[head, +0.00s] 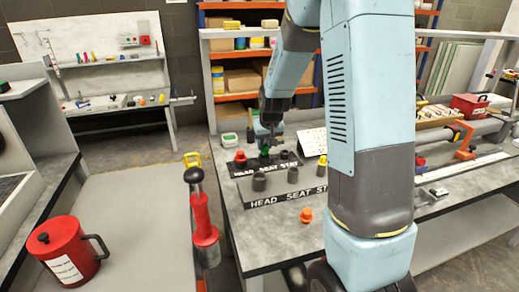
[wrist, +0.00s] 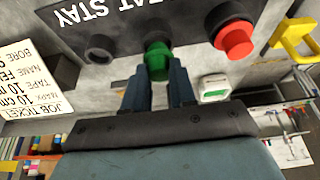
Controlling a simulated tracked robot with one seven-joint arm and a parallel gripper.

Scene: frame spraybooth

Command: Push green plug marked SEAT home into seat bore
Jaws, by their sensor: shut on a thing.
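The green plug (wrist: 157,60) is between the fingertips of my gripper (wrist: 160,78), which is shut on it. It stands at the middle position of the dark rear block (head: 245,170) lettered HEAD SEAT STAY. It also shows as a small green spot in the head view (head: 264,154), below my gripper (head: 270,138). How deep it sits in the seat bore is hidden by the plug and fingers. A red plug (wrist: 235,38) stands at the HEAD end, also seen in the head view (head: 240,156). A dark round bore or plug (wrist: 99,47) is at the STAY end.
A second lettered block (head: 270,201) in front bears grey cylinders (head: 259,182) and a yellow plug (head: 322,161). A job ticket (wrist: 28,80) and a green-and-white box (wrist: 215,88) lie close by.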

